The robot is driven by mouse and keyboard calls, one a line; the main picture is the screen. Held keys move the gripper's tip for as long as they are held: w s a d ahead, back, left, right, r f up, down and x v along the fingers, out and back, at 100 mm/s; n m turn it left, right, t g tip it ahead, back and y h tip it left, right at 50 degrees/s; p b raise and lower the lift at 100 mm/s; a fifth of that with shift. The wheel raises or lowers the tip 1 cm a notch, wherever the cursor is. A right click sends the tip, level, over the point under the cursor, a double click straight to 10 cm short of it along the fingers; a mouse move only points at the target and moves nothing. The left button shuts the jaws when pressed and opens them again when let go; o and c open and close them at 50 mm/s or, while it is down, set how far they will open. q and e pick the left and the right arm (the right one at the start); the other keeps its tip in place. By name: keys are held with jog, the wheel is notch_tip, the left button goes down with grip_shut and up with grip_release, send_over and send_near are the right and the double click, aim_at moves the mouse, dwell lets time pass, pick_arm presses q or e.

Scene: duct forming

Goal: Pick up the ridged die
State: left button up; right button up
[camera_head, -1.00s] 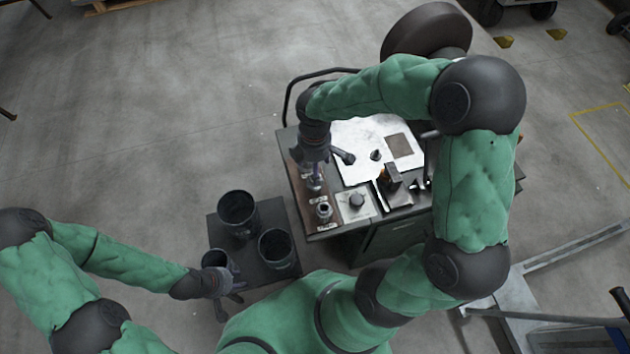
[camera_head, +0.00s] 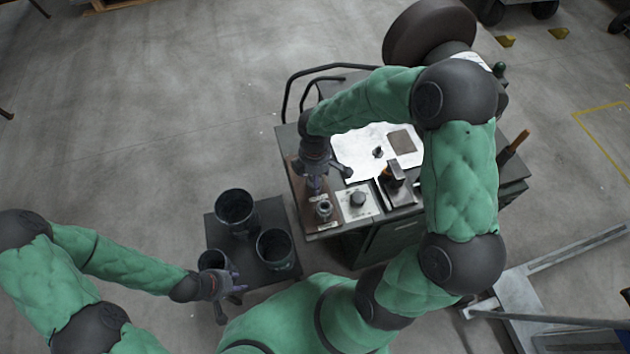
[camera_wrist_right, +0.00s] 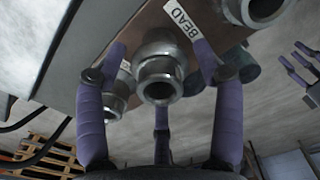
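Several steel dies stand on a brown board (camera_head: 351,203) at the left edge of the workbench. In the right wrist view one stepped, ringed steel die (camera_wrist_right: 158,78) is straight ahead, beside a "BEAD" label (camera_wrist_right: 184,18). I cannot tell surely whether it is the ridged one. My right gripper (camera_wrist_right: 160,62) is open, its purple fingers spread on both sides of this die; contact is not visible. In the head view my right gripper (camera_head: 318,182) is over the board, partly hiding dies. My left gripper (camera_head: 232,292) looks open and empty, beside the black bins.
Another die (camera_head: 324,209) stands nearer on the board. A white plate with a round knob (camera_head: 358,199), a dark block (camera_head: 396,178) and a white sheet (camera_head: 352,152) lie to the right. Black bins (camera_head: 236,208) stand on a low dark platform left of the bench.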

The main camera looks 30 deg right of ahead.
grip_shut()
jog(key=shift+r, duration=0.1)
